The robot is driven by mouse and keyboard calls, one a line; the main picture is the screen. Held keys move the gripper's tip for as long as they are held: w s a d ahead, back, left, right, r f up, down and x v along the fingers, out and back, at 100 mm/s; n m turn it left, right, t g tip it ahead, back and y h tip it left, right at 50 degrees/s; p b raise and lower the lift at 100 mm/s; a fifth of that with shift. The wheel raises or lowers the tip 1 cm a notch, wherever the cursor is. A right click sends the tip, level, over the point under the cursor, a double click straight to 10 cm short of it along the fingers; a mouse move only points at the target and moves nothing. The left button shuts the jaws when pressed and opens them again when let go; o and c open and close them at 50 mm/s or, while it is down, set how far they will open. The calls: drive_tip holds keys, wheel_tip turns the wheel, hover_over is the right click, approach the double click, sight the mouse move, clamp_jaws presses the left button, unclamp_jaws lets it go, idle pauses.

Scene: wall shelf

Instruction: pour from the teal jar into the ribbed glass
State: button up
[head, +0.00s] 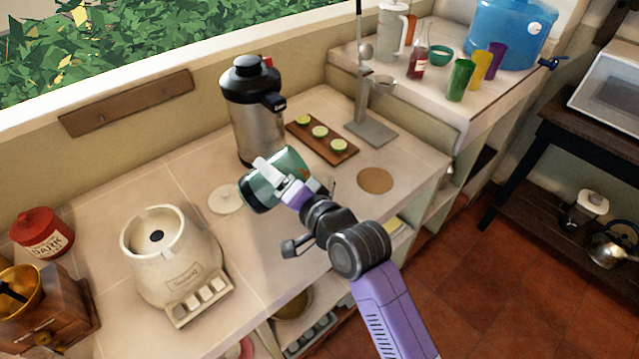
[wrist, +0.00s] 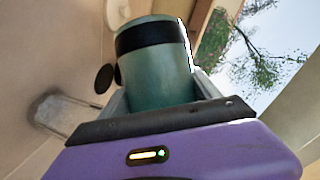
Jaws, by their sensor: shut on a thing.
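The teal jar (head: 287,163) is held above the counter in the head view, tipped well over toward its side. In the wrist view the jar (wrist: 160,88) stands between the fingers and shows a black band around it. My gripper (head: 277,180) is shut on the jar, with one pale finger across its near side. I cannot see anything flowing from the jar.
A steel airpot (head: 256,118) stands just behind the jar. A board with lime slices (head: 338,145), a cork mat (head: 375,181) and a metal stand (head: 371,131) lie to the right. A pale disc (head: 226,199) and a cream blender base (head: 172,262) are left. Coloured tumblers (head: 460,79) stand back right.

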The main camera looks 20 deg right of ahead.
sight(289, 162)
drive_tip(key=shift+d+r+m+t+y+b, duration=0.2)
drive_tip(key=shift+r+m+t+y+b, duration=0.15)
drive_tip(key=shift+r+m+b, duration=0.55)
idle(1.2)
drive_tip(key=shift+d+r+m+t+y+b, duration=0.4)
drive_tip(key=shift+d+m+b, duration=0.3)
drive_tip(key=shift+b, duration=0.3)
idle(1.1)
drive_tip(key=shift+s+d+r+m+t, duration=0.1)
drive_tip(key=shift+d+r+m+t, duration=0.2)
drive_tip(key=shift+m, duration=0.35)
drive_tip(key=shift+d+r+m+t, duration=0.1)
drive_tip(key=shift+d+r+m, duration=0.1)
drive_tip(key=shift+r+m, duration=0.35)
idle(1.5)
